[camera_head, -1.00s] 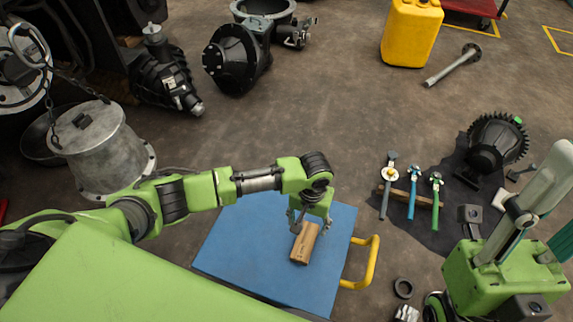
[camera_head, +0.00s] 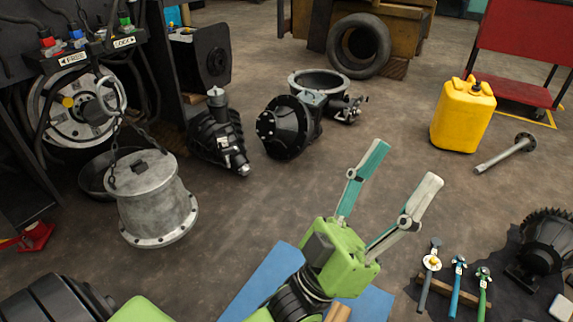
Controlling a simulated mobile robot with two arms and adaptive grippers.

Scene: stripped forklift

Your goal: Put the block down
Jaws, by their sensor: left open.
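The wooden block (camera_head: 341,314) lies at the bottom edge, apparently on the blue board (camera_head: 262,281). Only a small part of it shows beside my green left gripper and arm, and the rest is hidden or cut off. My left gripper (camera_head: 405,165) is raised well above the board, in front of the camera. Its two fingers, one teal and one pale, are spread wide with nothing between them. My right gripper is not in view.
A yellow canister (camera_head: 463,116) and a metal shaft (camera_head: 505,154) are at right. Valve-like tools (camera_head: 457,285) rest near a dark gear housing (camera_head: 545,245). The floor between these is open.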

